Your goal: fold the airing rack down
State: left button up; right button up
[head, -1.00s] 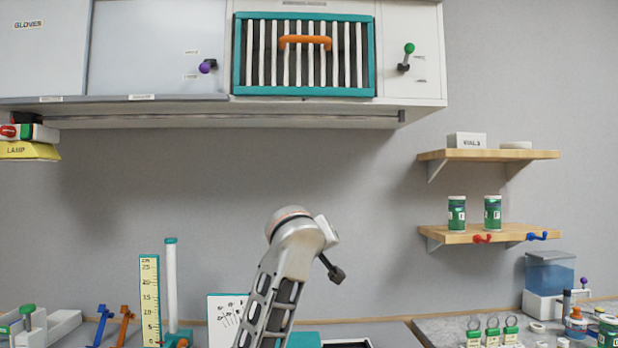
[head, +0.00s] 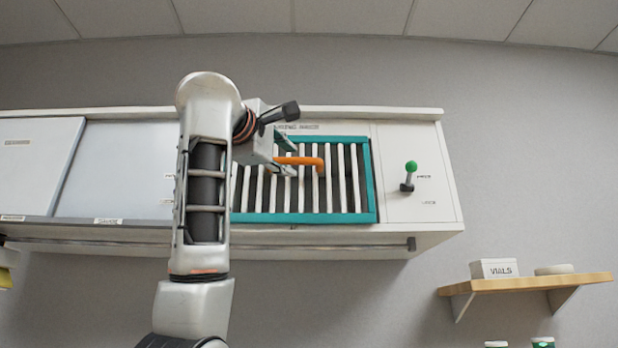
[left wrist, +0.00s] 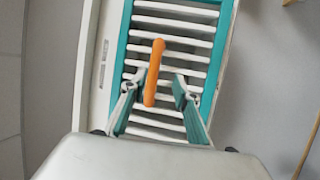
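The airing rack (head: 344,178) is a teal frame with white slats, flush in the front of the white wall cabinet. It also shows in the left wrist view (left wrist: 172,22). Its orange handle (head: 312,162) runs across the upper part of the slats. My left gripper (head: 287,156) is at the handle's left part. In the left wrist view the two fingers of my left gripper (left wrist: 154,88) are spread, one on each side of the orange handle (left wrist: 155,70), with gaps between. My arm hides the rack's left edge. My right gripper is not in view.
A lever with a green knob (head: 410,172) sits on the cabinet panel right of the rack. A grey rail (head: 340,243) runs under the cabinet. A wooden shelf (head: 540,284) with a white vials box (head: 494,268) is at lower right. The wall between is clear.

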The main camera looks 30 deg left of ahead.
aim_at(295, 159)
pick_arm(q)
jog(key=shift+s+r, duration=0.35)
jog(key=shift+r, duration=0.1)
jog(key=shift+w+a+r+p, duration=0.1)
jog(key=shift+w+r+p, duration=0.2)
jog(key=shift+w+p, duration=0.35)
jog(key=p+x, duration=0.2)
jog(key=x, duration=0.2)
jog(key=shift+w+a+p, duration=0.1)
jog(key=shift+w+p, duration=0.2)
jog(key=shift+w, duration=0.55)
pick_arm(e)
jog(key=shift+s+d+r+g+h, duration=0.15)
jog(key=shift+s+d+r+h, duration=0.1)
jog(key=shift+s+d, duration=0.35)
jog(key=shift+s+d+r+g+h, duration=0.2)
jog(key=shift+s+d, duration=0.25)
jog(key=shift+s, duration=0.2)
pick_arm(q)
grip_shut()
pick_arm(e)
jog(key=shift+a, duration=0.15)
